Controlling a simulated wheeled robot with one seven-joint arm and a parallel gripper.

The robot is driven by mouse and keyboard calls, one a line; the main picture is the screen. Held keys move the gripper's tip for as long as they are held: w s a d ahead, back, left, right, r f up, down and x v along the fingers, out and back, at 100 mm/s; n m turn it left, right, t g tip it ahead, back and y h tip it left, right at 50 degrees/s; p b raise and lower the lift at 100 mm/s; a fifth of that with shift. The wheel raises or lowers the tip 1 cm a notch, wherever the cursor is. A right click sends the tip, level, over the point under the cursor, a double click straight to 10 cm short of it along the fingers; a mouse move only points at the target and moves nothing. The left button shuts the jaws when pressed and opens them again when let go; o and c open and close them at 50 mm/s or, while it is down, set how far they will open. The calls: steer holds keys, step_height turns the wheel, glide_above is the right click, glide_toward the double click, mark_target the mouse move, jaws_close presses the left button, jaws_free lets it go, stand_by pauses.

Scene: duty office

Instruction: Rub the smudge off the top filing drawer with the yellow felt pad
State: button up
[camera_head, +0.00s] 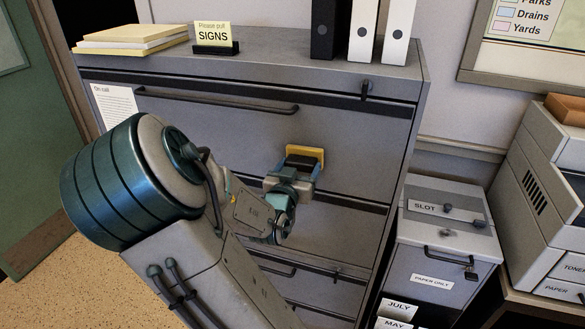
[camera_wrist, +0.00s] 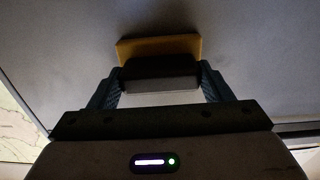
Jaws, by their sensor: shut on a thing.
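The grey filing cabinet fills the middle of the head view, and its top drawer (camera_head: 215,128) has a long dark handle. My gripper (camera_head: 296,170) is shut on the dark grip of the yellow felt pad (camera_head: 318,153). In the wrist view, the pad (camera_wrist: 185,45) sits between the fingers (camera_wrist: 160,82). A faint dark patch (camera_wrist: 165,15) shows on the grey surface beyond the pad; it may be smudge or shadow. No clear smudge shows in the head view.
A grey slot box (camera_head: 445,215) stands right of the cabinet, with a printer (camera_head: 550,165) beyond. A lower drawer handle (camera_head: 275,268) sticks out below.

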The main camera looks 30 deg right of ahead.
steer(key=w+a+p, duration=0.2)
steer(key=w+a, duration=0.4)
steer(key=w, duration=0.2)
steer(key=shift+a+p, duration=0.2)
steer(key=shift+p, duration=0.2)
stand_by(0.7)
steer(key=shift+w, duration=0.1)
steer(key=shift+p+v, duration=1.1)
steer(key=shift+v, duration=1.9)
steer(key=shift+a, duration=0.1)
steer(key=p+v, duration=0.1)
steer(key=v, duration=0.2)
